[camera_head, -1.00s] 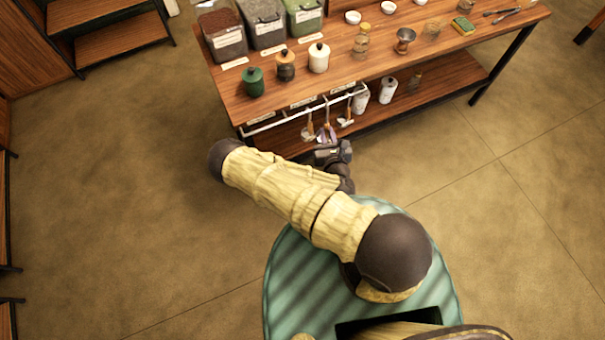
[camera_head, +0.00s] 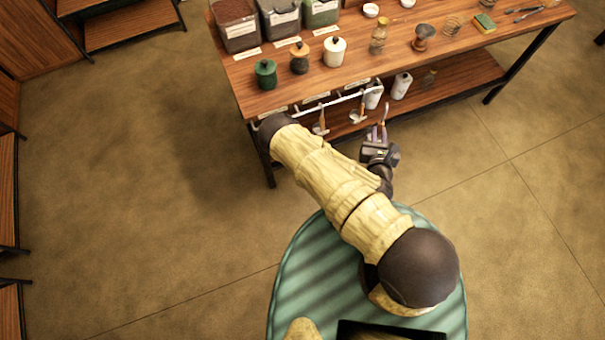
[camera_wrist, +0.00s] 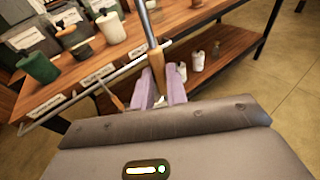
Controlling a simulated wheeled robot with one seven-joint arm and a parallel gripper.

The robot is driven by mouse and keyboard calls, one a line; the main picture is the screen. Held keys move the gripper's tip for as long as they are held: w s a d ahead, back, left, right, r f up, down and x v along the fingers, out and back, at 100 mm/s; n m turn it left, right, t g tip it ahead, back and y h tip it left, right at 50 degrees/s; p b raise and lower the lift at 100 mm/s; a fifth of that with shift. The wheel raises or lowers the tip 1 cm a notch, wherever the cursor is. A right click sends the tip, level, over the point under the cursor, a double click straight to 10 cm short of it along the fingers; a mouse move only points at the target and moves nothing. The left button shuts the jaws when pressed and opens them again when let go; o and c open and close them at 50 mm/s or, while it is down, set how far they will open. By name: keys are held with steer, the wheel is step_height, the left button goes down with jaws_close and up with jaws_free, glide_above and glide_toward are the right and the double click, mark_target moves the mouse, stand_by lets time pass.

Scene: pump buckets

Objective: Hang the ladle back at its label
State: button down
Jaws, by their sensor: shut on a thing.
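My gripper (camera_head: 379,134) is shut on the ladle, just in front of the table's front edge. In the wrist view its purple fingers (camera_wrist: 160,91) close around the ladle's wooden handle (camera_wrist: 156,60), with the metal shaft rising out of the top of the picture. The ladle's bowl is out of that view. A light rail (camera_head: 299,111) runs under the table's front edge and also shows in the wrist view (camera_wrist: 75,100). Paper labels (camera_wrist: 96,76) sit on the edge above it; their writing is too small to read.
Other wooden-handled tools (camera_head: 320,123) (camera_head: 359,109) hang from the rail. Lidded jars (camera_head: 265,73) and bins stand on the tabletop (camera_head: 400,62) above. White bottles (camera_head: 401,86) stand on the lower shelf (camera_head: 455,81). The floor right of my gripper is clear.

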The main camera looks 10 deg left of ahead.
steer(key=w+f+b, duration=0.1)
steer(key=f+b, duration=0.1)
steer(key=b, duration=0.1)
steer(key=w+a+f+b, duration=0.1)
steer(key=f+b, duration=0.1)
steer(key=b, duration=0.2)
steer(key=w+f+b, duration=0.1)
steer(key=f+b, duration=0.1)
steer(key=b, duration=0.2)
steer(key=shift+w+a, duration=0.2)
steer(key=s+a+f+n+y+b, duration=0.1)
steer(key=s+a+f+n+y, duration=0.1)
steer(key=a, duration=0.5)
steer(key=s+a+f+n+g+y+b, duration=0.1)
steer(key=s+a+f+n+y+b, duration=0.1)
steer(key=s+a, duration=0.5)
steer(key=s+a+f+n+g+y+b, duration=0.1)
steer(key=s+a+f+n+y, duration=0.1)
steer(key=s+a+f+y, duration=0.2)
steer(key=s+a+f, duration=0.1)
steer(key=a, duration=0.2)
steer(key=shift+s+a+f, duration=0.15)
steer(key=shift+a+f, duration=0.2)
steer(key=shift+f, duration=0.05)
steer(key=shift+a, duration=0.1)
steer(key=b+x, duration=0.4)
steer(key=x, duration=1.2)
